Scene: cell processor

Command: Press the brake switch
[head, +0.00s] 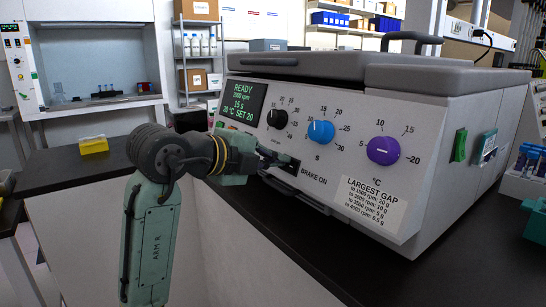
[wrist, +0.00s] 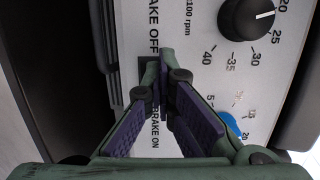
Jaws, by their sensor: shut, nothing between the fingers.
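The centrifuge-like cell processor (head: 330,110) stands on a dark bench, its front panel facing me. The brake switch (wrist: 144,72) is a dark piece between the BRAKE OFF and BRAKE ON labels in the wrist view, largely covered by my fingers. My gripper (wrist: 160,62) is shut and empty, its fingertips over or right beside the switch. I cannot tell whether they touch it. In the head view my gripper (head: 284,160) reaches the panel just left of the BRAKE ON label. Which way the switch is set is hidden.
The display (head: 242,102) reads READY. Black (head: 277,119), blue (head: 320,131) and purple (head: 383,150) knobs lie right of it. A dark handle (head: 297,193) sits below the switch. Green and teal switches (head: 460,145) are on the right side. Bench lies clear in front.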

